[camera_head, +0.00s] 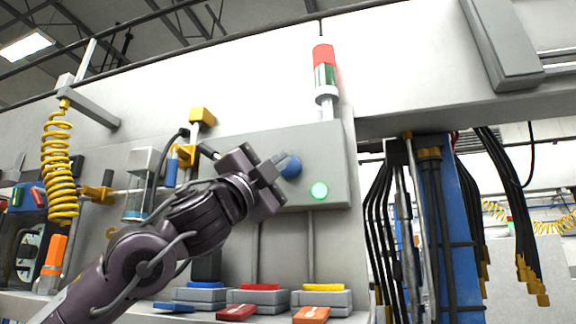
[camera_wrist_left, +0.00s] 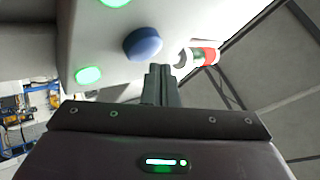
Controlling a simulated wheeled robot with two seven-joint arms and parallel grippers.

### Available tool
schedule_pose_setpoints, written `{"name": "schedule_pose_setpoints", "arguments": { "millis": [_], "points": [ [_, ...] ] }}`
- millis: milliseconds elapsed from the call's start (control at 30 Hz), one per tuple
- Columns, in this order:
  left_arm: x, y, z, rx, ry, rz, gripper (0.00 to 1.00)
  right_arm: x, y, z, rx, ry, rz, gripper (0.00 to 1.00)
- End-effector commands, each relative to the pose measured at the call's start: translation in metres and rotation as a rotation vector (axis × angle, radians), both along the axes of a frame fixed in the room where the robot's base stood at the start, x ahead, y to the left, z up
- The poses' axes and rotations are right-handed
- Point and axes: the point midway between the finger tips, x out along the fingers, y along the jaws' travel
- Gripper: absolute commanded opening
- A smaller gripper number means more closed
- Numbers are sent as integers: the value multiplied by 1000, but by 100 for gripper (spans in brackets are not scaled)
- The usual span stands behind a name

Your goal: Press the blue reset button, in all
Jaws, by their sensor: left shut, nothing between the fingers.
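The blue reset button (camera_head: 290,166) is a round knob on the front of a grey control box (camera_head: 325,150). It also shows in the left wrist view (camera_wrist_left: 143,43), just beyond the fingertips. My left gripper (camera_head: 282,165) comes in from the left in the head view, with its fingers at the button. The fingers are shut and empty, and they also show in the wrist view (camera_wrist_left: 160,72). I cannot tell whether the tips touch the button. My right gripper is not in view.
A lit green button (camera_head: 319,190) sits below right of the blue one. A red and green signal tower (camera_head: 325,75) stands above the box. Below are grey blocks with blue, red and yellow tops (camera_head: 323,298). Black cables (camera_head: 385,220) hang at right, a yellow coiled hose (camera_head: 58,165) at left.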

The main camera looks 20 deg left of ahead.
Motion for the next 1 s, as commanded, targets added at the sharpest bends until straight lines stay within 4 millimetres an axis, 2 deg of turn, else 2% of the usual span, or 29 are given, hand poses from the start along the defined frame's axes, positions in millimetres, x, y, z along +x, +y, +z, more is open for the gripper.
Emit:
{"name": "schedule_pose_setpoints", "arguments": {
  "millis": [567,1000],
  "points": [
    [0,0,0,0,0,0,0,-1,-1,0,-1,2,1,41],
    [8,-1,0,0,0,-1,0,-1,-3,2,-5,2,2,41]
  ]
}}
